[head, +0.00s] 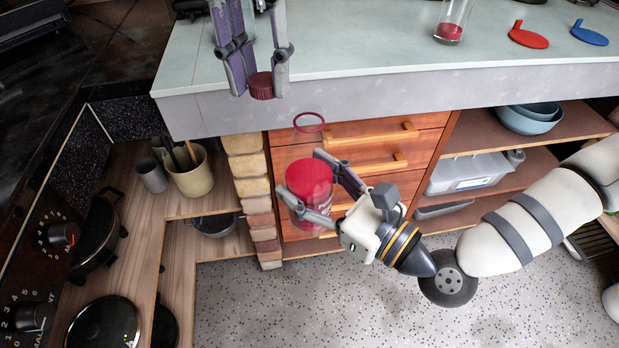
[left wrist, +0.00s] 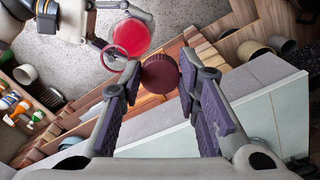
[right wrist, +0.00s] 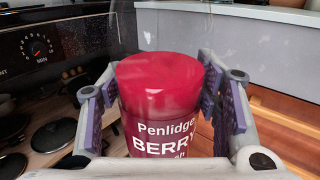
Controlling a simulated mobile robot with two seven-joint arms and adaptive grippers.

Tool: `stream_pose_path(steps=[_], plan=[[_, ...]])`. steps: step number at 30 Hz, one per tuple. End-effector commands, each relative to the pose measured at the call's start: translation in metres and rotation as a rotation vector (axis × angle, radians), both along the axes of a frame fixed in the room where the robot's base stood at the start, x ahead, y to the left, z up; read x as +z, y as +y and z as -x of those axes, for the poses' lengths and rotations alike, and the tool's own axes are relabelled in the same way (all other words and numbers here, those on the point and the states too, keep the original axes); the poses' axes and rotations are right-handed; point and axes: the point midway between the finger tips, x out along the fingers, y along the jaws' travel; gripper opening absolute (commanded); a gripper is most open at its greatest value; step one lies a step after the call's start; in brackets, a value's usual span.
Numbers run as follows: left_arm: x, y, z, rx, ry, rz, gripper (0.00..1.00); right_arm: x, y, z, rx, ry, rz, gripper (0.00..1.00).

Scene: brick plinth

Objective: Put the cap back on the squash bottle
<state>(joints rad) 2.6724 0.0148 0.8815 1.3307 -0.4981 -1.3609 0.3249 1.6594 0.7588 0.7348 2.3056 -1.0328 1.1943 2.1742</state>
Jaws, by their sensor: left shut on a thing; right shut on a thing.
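The squash bottle (head: 309,180) is clear, with red squash inside and a red ring at its open mouth (head: 309,122). My right gripper (head: 302,174) is shut around its body and holds it in front of the drawers. The right wrist view shows its label, "Penlidge BERRY" (right wrist: 165,138). The dark red ribbed cap (head: 261,86) is between the fingertips of my left gripper (head: 258,93), which is shut on it. The cap is apart from the mouth, up and left of it in the head view. In the left wrist view the cap (left wrist: 161,73) shows beside the bottle's mouth (left wrist: 120,62).
The pale worktop (head: 360,50) has its front edge close to the cap. Wooden drawers (head: 360,150) are behind the bottle; open floor is below.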

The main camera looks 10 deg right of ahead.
Motion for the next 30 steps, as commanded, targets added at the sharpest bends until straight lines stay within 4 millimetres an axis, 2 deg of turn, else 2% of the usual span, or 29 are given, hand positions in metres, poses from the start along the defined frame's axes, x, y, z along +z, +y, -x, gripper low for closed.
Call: stream_pose_path(steps=[1,4,11,21,30], plan=[[0.012,-0.012,0.005,-0.03,-0.007,-0.006,0.22,0.002,0.0,0.0,0.0,-0.004,-0.002,0.06],[0.03,-0.031,0.015,-0.083,-0.014,-0.018,0.22,0.002,0.0,0.0,0.0,-0.004,-0.002,0.06],[0.049,-0.047,0.028,-0.138,-0.019,-0.029,0.22,0.002,0.0,0.0,0.0,-0.004,-0.002,0.06],[0.047,-0.047,0.029,-0.139,-0.018,-0.03,0.22,0.002,0.0,0.0,0.0,-0.004,-0.002,0.06],[0.018,-0.047,0.029,-0.139,-0.017,-0.03,0.22,0.002,0.0,0.0,0.0,-0.004,-0.002,0.06]])
